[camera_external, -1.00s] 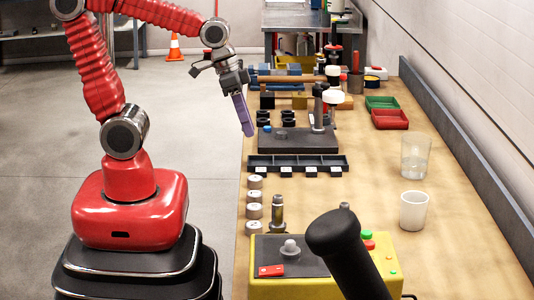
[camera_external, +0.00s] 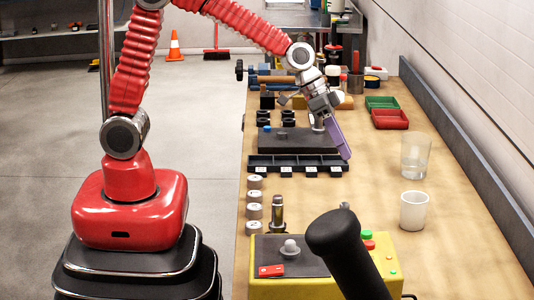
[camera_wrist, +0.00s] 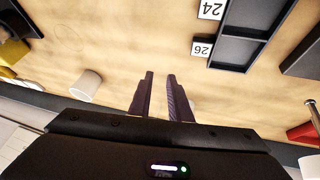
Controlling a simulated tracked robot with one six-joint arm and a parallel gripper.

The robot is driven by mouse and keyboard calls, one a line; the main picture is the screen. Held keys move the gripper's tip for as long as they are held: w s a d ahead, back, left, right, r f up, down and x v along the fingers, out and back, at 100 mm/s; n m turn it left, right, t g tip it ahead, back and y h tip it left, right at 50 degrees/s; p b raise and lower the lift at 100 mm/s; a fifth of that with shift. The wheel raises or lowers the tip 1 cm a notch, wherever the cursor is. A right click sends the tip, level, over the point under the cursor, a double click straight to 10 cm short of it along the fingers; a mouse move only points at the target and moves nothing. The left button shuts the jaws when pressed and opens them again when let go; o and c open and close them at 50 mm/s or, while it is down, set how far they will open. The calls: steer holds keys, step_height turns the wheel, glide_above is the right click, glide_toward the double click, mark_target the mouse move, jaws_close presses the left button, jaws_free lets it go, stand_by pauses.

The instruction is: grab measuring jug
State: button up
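The clear measuring jug (camera_external: 415,156) stands upright on the right side of the workbench, near the grey back strip. It looks like see-through glass or plastic with something pale in its lower part. My gripper (camera_external: 347,156) with purple fingers is to the left of the jug, above the bench and apart from it. In the wrist view my gripper (camera_wrist: 160,74) shows two fingers with an empty gap between them, over bare wood.
A white mug (camera_external: 413,211) stands just in front of the jug; it also shows in the wrist view (camera_wrist: 86,86). A black compartment tray (camera_external: 298,160) lies left of my gripper. Red (camera_external: 390,119) and green (camera_external: 381,103) bins sit behind.

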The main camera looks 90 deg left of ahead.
steer(key=w+r+m+t, duration=0.1)
steer(key=w+r+t, duration=0.2)
steer(key=w, duration=0.6)
steer(key=shift+w+a+r+m, duration=0.3)
steer(key=shift+r+m, duration=0.1)
steer(key=shift+r, duration=0.5)
glide_toward(413, 175)
steer(key=shift+w+d+f, duration=0.1)
steer(key=shift+w+f, duration=0.3)
steer(key=shift+w, duration=0.45)
steer(key=shift+w+d+f, duration=0.15)
steer(key=shift+w+f, duration=0.25)
steer(key=shift+w, duration=0.4)
steer(key=shift+x, duration=2.65)
steer(key=shift+c, duration=0.5)
jaws_close()
